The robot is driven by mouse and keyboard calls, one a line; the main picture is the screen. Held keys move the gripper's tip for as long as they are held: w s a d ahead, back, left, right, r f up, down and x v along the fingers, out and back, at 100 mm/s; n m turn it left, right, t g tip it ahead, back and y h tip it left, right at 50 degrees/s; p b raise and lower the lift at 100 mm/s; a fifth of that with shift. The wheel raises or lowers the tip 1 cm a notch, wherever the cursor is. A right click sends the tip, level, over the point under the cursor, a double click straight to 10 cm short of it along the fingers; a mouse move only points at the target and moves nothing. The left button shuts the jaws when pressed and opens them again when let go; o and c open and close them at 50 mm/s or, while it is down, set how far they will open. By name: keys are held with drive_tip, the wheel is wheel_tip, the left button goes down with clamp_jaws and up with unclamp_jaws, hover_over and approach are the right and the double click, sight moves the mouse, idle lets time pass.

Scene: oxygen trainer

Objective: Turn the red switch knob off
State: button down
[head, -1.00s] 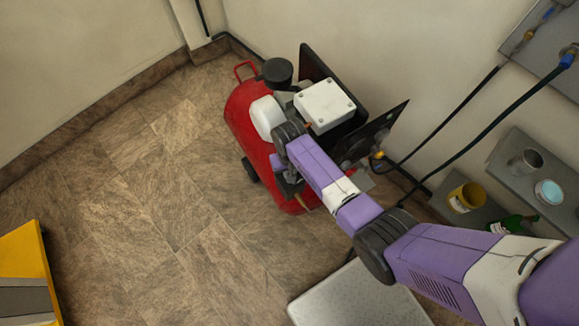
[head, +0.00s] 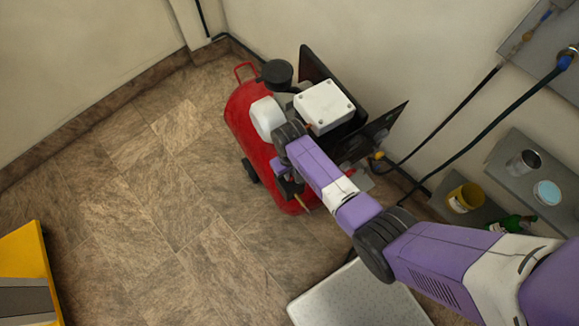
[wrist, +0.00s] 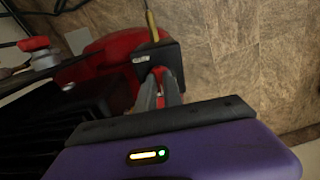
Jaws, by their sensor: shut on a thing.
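The red switch knob (wrist: 159,73) sits on the face of a black switch box (wrist: 144,56) with a small pale label, in the wrist view. My gripper (wrist: 160,86) is shut on the knob, with its grey fingers on either side of it. The fingers cover much of the knob, so its turn angle cannot be told. In the head view the box is at the near end of the red tank (head: 247,124), and my arm hides the knob and most of my gripper.
Another red knob (wrist: 34,43) on metal fittings is at the left of the wrist view. A wall shelf (head: 535,160) with cans is at the right.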

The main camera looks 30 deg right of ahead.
drive_tip(key=c, duration=1.5)
unclamp_jaws()
drive_tip(key=shift+r, duration=0.1)
wheel_tip(320, 180, up, 8)
drive_tip(key=shift+f, duration=0.2)
